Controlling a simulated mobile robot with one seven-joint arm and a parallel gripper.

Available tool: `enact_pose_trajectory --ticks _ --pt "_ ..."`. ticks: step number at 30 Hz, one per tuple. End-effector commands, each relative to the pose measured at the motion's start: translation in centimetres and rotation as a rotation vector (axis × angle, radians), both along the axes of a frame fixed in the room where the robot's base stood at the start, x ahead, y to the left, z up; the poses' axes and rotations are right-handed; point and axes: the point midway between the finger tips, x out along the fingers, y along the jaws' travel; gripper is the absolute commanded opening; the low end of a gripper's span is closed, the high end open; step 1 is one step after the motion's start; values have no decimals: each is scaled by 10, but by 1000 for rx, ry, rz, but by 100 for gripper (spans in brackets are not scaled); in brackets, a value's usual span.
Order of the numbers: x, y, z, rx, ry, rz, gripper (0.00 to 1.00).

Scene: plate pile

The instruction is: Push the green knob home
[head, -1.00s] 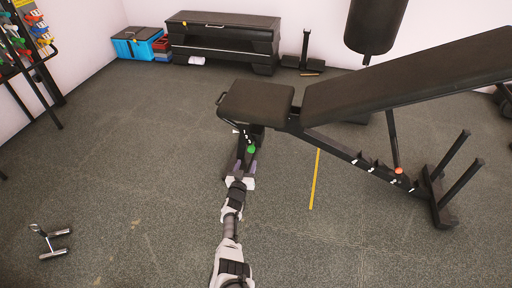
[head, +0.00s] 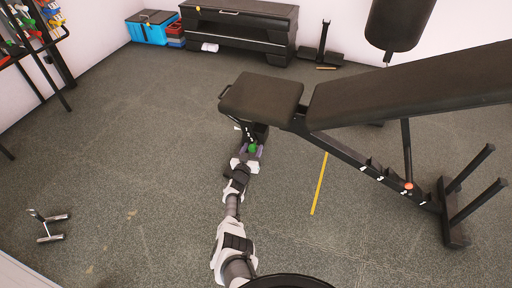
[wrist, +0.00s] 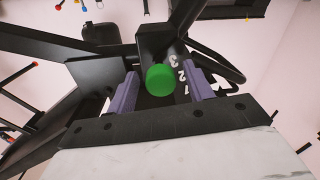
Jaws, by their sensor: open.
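The green knob (head: 253,148) sits on the black frame under the seat end of the weight bench (head: 262,97). In the wrist view the green knob (wrist: 161,80) is round and large, on a dark post with white numbers beside it. My gripper (head: 248,153) is at the knob, reaching up from the front. In the wrist view its purple fingers (wrist: 162,90) are spread, one on each side of the knob, with gaps between. The fingers do not grip the knob. How far the knob stands out from the post cannot be told.
The bench's backrest (head: 420,85) slopes up to the right. A yellow strip (head: 320,184) lies on the floor right of my arm. A small metal handle (head: 48,225) lies at the left. Open floor spreads left of the bench.

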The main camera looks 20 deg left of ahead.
Motion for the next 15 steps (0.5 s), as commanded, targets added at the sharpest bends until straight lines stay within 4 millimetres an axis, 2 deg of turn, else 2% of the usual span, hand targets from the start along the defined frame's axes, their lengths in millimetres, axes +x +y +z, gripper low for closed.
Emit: enact_pose_trajectory --ticks 10,15 --pt "0 1 0 0 0 0 52" --pt "0 1 0 0 0 0 29"
